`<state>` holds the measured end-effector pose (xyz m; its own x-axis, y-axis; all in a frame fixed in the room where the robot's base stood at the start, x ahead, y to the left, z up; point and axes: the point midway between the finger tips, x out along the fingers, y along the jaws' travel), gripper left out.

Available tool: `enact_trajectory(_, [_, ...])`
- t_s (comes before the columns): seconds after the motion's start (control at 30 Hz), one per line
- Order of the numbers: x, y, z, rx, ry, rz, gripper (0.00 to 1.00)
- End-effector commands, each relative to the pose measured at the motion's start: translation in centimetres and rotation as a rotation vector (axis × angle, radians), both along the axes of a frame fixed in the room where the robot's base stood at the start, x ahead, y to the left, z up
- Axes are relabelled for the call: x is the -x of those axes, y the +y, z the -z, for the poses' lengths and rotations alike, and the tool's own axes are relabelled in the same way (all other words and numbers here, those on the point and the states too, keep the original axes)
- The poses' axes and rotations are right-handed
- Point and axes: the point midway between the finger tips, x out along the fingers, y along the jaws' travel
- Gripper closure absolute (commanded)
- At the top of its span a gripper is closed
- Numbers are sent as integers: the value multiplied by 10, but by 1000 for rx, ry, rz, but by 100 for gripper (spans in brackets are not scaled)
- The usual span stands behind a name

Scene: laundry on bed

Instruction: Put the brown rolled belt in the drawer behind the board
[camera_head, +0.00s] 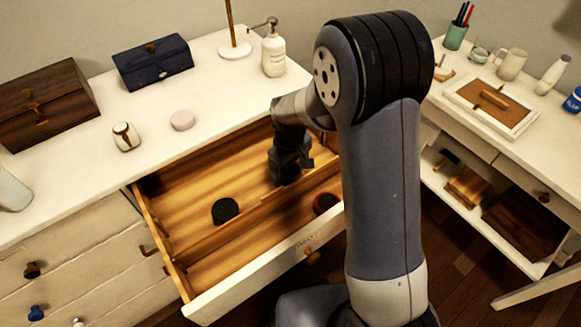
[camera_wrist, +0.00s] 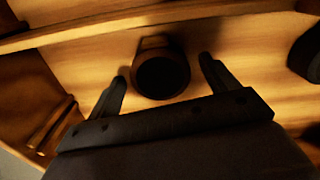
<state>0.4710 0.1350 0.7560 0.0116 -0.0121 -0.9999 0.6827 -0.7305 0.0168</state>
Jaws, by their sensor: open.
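The open drawer (camera_head: 165,215) is split lengthwise by a low wooden board (camera_head: 225,232), which also crosses the top of the wrist view (camera_wrist: 100,25). A round brown roll with a dark centre, which looks like the belt (camera_wrist: 161,75), lies on the drawer floor behind the board. My gripper (camera_head: 288,178) is down inside the rear compartment. Its open fingers (camera_wrist: 164,72) stand one on each side of the roll, with visible gaps. I cannot tell whether either touches it. In the head view the roll is hidden by my gripper.
A black roll (camera_head: 225,210) lies left in the rear compartment. A red and black roll (camera_head: 326,202) sits in the front compartment, partly hidden by my arm. The dresser top holds a wooden box (camera_head: 45,105), a blue box (camera_head: 152,62) and a pump bottle (camera_head: 273,54).

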Motion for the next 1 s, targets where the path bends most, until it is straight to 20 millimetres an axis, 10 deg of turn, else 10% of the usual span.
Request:
enact_trajectory(0.6, [1, 2, -107, -1, -3, 0, 18])
enact_trajectory(1.0, [1, 1, -123, 0, 0, 0, 18])
